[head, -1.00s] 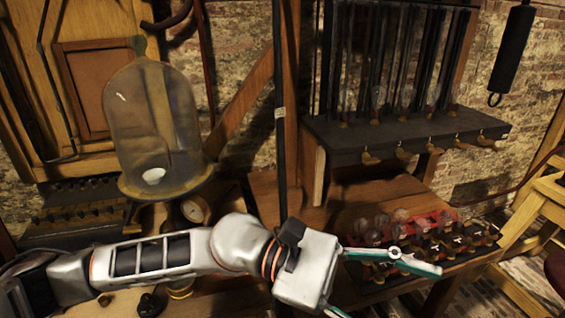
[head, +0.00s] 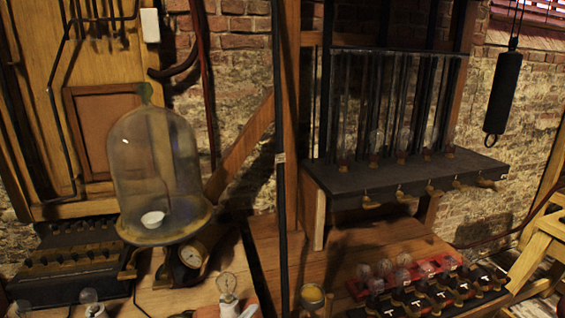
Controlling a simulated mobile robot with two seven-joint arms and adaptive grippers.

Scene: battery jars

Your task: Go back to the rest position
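Neither of my grippers shows in the head view now, and no part of my arms is seen. A wooden bench (head: 345,255) lies across the lower middle. A red rack (head: 452,262) with several small glass bulbs stands on it at the right, with a dark row of terminals (head: 440,297) in front. A glass bell jar (head: 150,165) stands at the left with a small white cup inside.
A dark shelf (head: 405,172) with upright glass tubes is fixed above the bench. A thin black pole (head: 281,200) rises in the middle. A round gauge (head: 191,255) and a glass bulb (head: 227,284) stand below the jar. A black cylinder (head: 503,92) hangs at the right.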

